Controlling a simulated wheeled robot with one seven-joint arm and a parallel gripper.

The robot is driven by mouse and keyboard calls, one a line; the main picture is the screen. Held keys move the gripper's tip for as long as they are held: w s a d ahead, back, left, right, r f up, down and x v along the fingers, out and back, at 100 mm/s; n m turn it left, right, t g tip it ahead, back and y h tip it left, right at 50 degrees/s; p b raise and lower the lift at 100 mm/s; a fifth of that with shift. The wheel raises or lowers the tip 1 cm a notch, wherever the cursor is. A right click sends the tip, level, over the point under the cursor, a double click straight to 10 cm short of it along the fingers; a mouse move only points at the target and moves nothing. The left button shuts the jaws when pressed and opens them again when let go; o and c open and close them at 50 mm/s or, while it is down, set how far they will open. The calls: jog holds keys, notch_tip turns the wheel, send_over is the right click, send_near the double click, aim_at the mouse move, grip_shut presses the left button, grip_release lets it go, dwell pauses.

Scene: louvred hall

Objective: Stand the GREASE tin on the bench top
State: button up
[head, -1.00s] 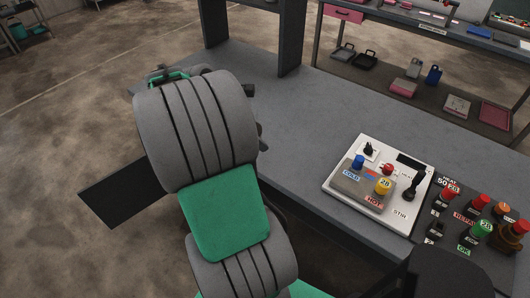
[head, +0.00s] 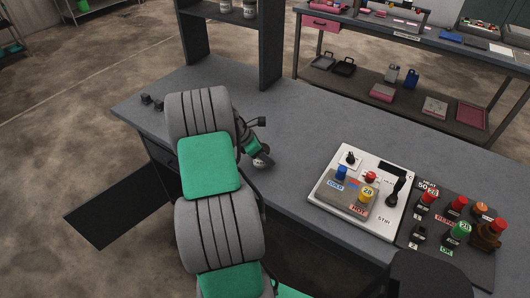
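Two pale tins stand on the shelf of the upright rack at the top edge of the head view, one left (head: 222,6) and one right (head: 250,9). Both are cut off by the frame and their labels are too small to read, so I cannot tell which is GREASE. The grey bench top (head: 310,130) spreads below the rack. My gripper (head: 259,160) is over the bench near its front edge, partly hidden by my arm. A small pale round patch shows at its end; I cannot tell whether it is a held thing or whether the fingers are open.
A white control panel (head: 345,215) and a dark button panel (head: 450,262) with several coloured knobs lie on the right of the bench. Small black items (head: 152,102) sit at the far left. The rack's dark upright (head: 271,45) rises at the back. The bench middle is clear.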

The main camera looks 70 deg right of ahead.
jog(key=o, duration=1.5)
jog(key=shift+f, duration=0.1)
jog(key=shift+o, duration=0.2)
